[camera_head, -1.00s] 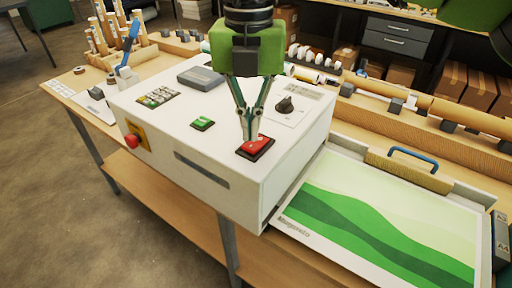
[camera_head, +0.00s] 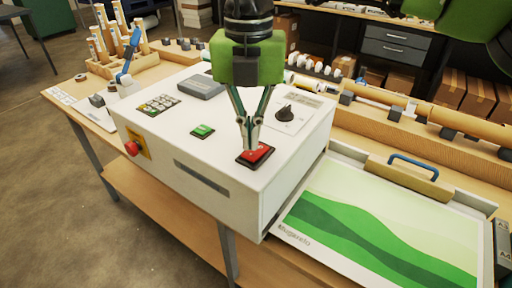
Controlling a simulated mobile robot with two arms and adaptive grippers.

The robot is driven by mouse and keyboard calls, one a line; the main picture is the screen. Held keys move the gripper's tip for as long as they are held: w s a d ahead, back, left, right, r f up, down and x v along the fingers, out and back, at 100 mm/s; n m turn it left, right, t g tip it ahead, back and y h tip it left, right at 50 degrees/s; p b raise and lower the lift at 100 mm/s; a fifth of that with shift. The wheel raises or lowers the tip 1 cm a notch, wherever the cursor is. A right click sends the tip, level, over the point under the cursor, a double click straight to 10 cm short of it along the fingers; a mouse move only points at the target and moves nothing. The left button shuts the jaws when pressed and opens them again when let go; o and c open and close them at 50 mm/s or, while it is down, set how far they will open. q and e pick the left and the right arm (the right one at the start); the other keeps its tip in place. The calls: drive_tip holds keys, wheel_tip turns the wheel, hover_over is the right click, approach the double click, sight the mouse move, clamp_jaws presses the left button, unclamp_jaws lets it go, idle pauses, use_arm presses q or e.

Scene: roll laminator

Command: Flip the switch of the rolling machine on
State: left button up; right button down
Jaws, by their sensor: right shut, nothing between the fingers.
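The rolling machine is a white box (camera_head: 225,158) on the wooden table. A red rocker switch (camera_head: 262,153) in a black frame sits on its top near the front right corner. My right gripper (camera_head: 250,147) points down with its fingers together and empty. Its fingertips are at the left part of the red switch and hide some of it. They look to be touching it, but I cannot be sure. Which way the switch is tilted is hard to tell. My left gripper is not in view.
The box top also holds a green button (camera_head: 203,131), a black knob (camera_head: 285,113), a keypad (camera_head: 159,105) and a grey block (camera_head: 201,86). A red emergency button (camera_head: 132,147) is on its front. A tray with a green print (camera_head: 370,225) lies to the right.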

sight(251, 154)
drive_tip(key=shift+f, duration=0.1)
idle(0.4)
drive_tip(key=shift+f+b, duration=1)
drive_tip(key=shift+f, duration=0.05)
idle(0.4)
drive_tip(key=shift+r, duration=0.15)
drive_tip(key=shift+r+p, duration=2.45)
drive_tip(key=shift+r, duration=0.95)
